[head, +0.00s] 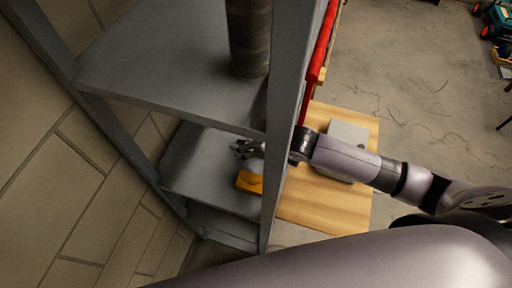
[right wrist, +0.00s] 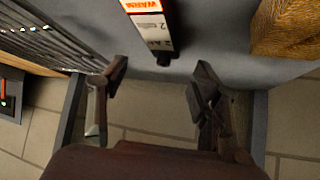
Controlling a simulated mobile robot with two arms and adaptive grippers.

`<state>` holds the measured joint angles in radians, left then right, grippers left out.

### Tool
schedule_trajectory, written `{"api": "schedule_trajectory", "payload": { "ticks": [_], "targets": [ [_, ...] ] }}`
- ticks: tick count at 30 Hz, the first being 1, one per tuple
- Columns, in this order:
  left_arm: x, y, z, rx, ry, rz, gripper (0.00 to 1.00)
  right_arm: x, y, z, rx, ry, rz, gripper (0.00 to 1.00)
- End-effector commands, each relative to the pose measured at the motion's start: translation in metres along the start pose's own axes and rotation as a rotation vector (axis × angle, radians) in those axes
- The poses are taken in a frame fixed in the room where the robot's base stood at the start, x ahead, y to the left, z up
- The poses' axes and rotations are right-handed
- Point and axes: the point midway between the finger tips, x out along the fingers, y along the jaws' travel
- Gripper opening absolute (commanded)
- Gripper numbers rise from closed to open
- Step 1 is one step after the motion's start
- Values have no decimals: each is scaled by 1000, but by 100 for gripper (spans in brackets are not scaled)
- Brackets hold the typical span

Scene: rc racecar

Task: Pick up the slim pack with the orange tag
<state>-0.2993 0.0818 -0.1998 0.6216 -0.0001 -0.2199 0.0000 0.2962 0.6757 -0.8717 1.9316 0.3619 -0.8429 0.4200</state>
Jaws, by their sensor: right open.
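The slim pack (right wrist: 152,28) is dark with a white label and an orange tag, and it lies on the grey shelf (right wrist: 220,50) in the right wrist view. Its far end runs out of the top of that view. My right gripper (right wrist: 161,78) is open, with its two fingers apart on either side of the pack's near end and nothing held. In the head view the right gripper (head: 244,149) reaches in over the middle shelf (head: 195,170). I cannot pick out the pack in the head view. My left gripper is not in view.
A yellow-orange block (head: 250,183) lies by the shelf's edge, near the gripper. A rough yellow-brown thing (right wrist: 286,28) is right of the pack, and grey ribbed material (right wrist: 38,38) is left. A rack post (head: 285,120) stands beside my right arm. A grey box (head: 348,135) sits on a wooden top.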

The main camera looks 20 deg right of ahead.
Motion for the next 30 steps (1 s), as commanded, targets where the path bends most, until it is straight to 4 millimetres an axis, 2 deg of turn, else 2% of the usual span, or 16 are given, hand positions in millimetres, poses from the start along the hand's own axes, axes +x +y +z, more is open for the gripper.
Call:
{"api": "schedule_trajectory", "payload": {
  "ticks": [2,6,15,30],
  "targets": [
    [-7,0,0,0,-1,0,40,9,1,-2,1,-1,1,58],
    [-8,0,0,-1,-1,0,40,26,1,-1,0,1,0,58],
    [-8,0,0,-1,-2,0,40,30,1,0,-1,1,0,58],
    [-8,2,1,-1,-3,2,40,30,1,0,-1,1,0,25]
  ]
}}
